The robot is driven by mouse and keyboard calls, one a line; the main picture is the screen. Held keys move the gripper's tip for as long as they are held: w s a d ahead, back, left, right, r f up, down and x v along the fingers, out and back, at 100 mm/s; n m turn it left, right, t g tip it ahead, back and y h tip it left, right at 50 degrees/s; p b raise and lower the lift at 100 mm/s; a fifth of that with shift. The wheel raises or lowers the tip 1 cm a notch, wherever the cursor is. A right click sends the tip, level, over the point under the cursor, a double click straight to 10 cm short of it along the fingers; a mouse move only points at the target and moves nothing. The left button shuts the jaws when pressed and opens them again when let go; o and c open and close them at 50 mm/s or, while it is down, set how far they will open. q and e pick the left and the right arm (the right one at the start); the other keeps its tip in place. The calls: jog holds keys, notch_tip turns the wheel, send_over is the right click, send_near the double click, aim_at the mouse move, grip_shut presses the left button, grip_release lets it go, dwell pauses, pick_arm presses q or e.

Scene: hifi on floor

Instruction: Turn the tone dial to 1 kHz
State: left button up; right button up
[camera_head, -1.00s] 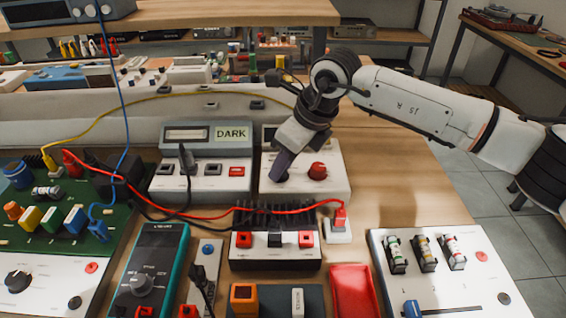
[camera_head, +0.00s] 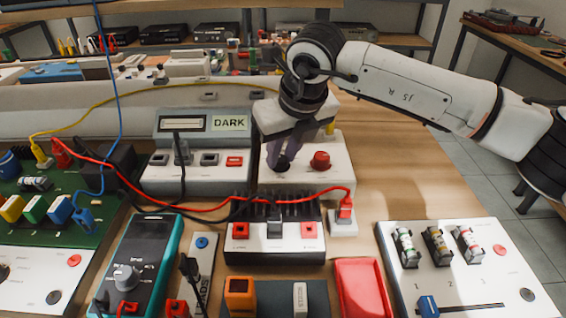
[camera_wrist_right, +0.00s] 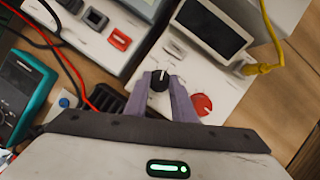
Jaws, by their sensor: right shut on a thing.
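The tone dial (camera_wrist_right: 160,81) is a small black knob with a white pointer line on a white box (camera_head: 336,175). In the right wrist view its pointer faces the far side of the box; the scale marks are too small to read. My right gripper (camera_head: 282,163) reaches down onto the box. In the right wrist view its two purple fingers (camera_wrist_right: 171,90) stand on either side of the dial, shut on it. In the head view the fingers partly hide the dial. My left gripper is not in view.
A red knob (camera_head: 320,160) sits just right of the dial. The box's display (camera_wrist_right: 211,28) faces up behind it. A grey unit marked DARK (camera_head: 203,160) stands at left. A red lead (camera_head: 210,208) crosses in front, above a black finned module (camera_head: 275,235).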

jog(key=shift+a+m+h+b, duration=0.1)
jog(key=shift+m+h+b, duration=0.3)
jog(key=shift+m+b, duration=0.65)
jog(key=shift+m, duration=0.45)
jog(key=shift+t, duration=0.3)
jog(key=o, duration=1.1)
jog(key=shift+c, duration=0.2)
jog(key=a+v, duration=0.1)
jog(key=v, duration=0.9)
jog(key=shift+d+r, duration=0.2)
jog(key=shift+d, duration=0.2)
jog(key=shift+s, duration=0.1)
